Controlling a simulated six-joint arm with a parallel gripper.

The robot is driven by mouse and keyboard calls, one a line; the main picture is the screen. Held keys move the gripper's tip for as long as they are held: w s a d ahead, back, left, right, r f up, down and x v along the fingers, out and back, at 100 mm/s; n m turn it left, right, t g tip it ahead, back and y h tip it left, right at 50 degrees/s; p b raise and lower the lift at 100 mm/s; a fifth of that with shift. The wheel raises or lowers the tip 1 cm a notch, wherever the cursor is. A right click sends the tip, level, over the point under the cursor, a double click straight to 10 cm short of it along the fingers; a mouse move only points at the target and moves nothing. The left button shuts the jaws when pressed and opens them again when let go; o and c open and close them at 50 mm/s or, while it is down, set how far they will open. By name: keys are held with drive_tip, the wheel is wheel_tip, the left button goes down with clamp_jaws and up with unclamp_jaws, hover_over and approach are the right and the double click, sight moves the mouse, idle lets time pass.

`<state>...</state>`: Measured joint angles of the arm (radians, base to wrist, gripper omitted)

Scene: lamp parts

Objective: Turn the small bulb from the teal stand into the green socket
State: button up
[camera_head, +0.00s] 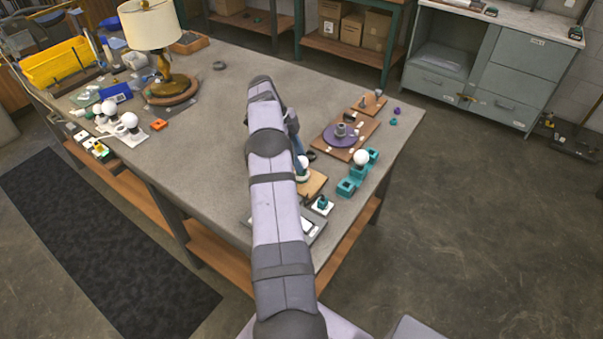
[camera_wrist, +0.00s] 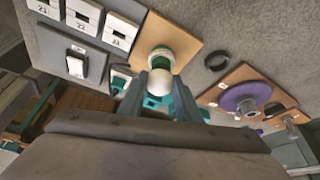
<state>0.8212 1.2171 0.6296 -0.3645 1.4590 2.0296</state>
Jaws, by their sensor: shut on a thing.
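My gripper (camera_wrist: 161,80) is shut on a small white round bulb (camera_wrist: 159,84), held between its two fingers in the wrist view. The green socket (camera_wrist: 184,45), with white at its centre, is on a tan wooden board (camera_wrist: 192,24) right beyond the bulb. Bulb and socket line up closely; I cannot tell whether the bulb's base is seated in the socket. The teal stand (camera_head: 346,188) is right of my arm in the head view and holds a larger-looking white bulb (camera_head: 361,157). My arm hides most of the gripper there.
A purple disc (camera_head: 340,135) on a wooden board stands beyond the teal stand. A dark ring (camera_wrist: 218,61) lies beside the tan board. A switch panel (camera_wrist: 97,72) is on the other side. A lamp (camera_head: 151,28) and more bulbs are at the left. The table's middle left is clear.

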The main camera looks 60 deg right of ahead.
drive_tip(key=shift+f+m+y+p, duration=0.1)
drive_tip(key=shift+m+y+p, duration=0.2)
drive_tip(key=shift+m+p, duration=0.45)
drive_tip(key=o, duration=0.8)
drive_tip(key=shift+c, duration=0.2)
drive_tip(key=shift+n+b, duration=0.4)
drive_tip(key=shift+n, duration=0.05)
drive_tip(key=shift+s+a+n+h+b, duration=0.1)
drive_tip(key=shift+n+h+b, duration=0.7)
drive_tip(key=shift+n+b, duration=0.8)
drive_tip(key=shift+a+n+t+h+b, duration=0.1)
drive_tip(key=shift+n+t+h+b, duration=0.45)
drive_tip(key=shift+n, duration=0.85)
drive_tip(key=shift+c, duration=0.5)
